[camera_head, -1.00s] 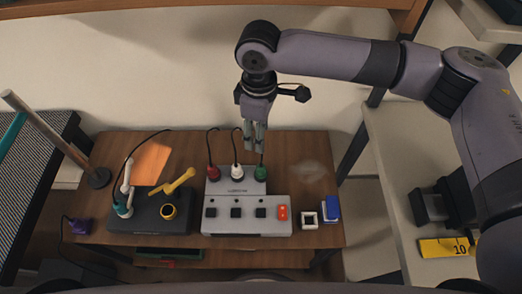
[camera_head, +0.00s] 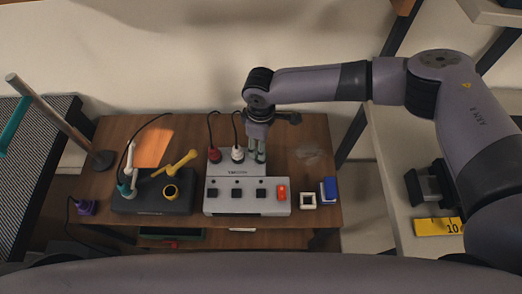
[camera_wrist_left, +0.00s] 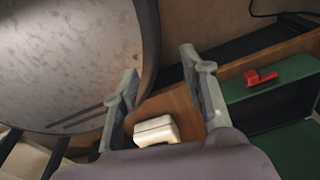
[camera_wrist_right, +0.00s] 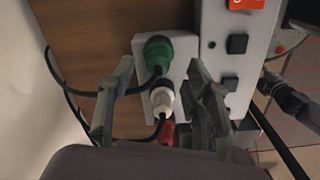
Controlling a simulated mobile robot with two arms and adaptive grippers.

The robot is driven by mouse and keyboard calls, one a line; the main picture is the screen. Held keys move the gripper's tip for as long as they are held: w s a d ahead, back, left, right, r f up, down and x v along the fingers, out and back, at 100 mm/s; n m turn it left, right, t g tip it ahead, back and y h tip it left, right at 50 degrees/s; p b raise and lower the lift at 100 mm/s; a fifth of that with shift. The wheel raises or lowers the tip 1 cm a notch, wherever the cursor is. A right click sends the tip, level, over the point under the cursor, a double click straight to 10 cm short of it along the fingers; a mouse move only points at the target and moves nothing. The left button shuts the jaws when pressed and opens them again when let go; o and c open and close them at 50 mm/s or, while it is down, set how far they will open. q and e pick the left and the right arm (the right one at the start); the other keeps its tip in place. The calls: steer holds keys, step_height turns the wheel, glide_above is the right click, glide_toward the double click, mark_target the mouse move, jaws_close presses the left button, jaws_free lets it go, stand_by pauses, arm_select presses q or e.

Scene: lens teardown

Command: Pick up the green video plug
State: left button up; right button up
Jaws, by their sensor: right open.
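The green video plug (camera_wrist_right: 157,50) stands in the sloped rear panel of the light grey switch box (camera_head: 247,208), beside the white plug (camera_wrist_right: 162,98) and the red plug (camera_wrist_right: 167,132). In the head view the green plug is mostly hidden behind my right gripper (camera_head: 257,157). My right gripper is open and empty. In the right wrist view its fingertips (camera_wrist_right: 160,67) lie on either side of the green plug's line, with the plug near the gap's far end; contact cannot be told. My left gripper (camera_wrist_left: 159,65) is open, seen only in its wrist view.
A dark base (camera_head: 150,206) with yellow and white parts stands left of the box. Black cables rise behind the plugs. A purple plug (camera_head: 86,207) lies at the table's left.

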step_height(320, 180, down, 3)
steer(key=shift+w+f, duration=0.1)
arm_select(q)
steer(key=shift+s+r, duration=0.15)
steer(key=shift+s, duration=0.8)
steer(key=shift+w, duration=0.35)
arm_select(e)
jaws_close()
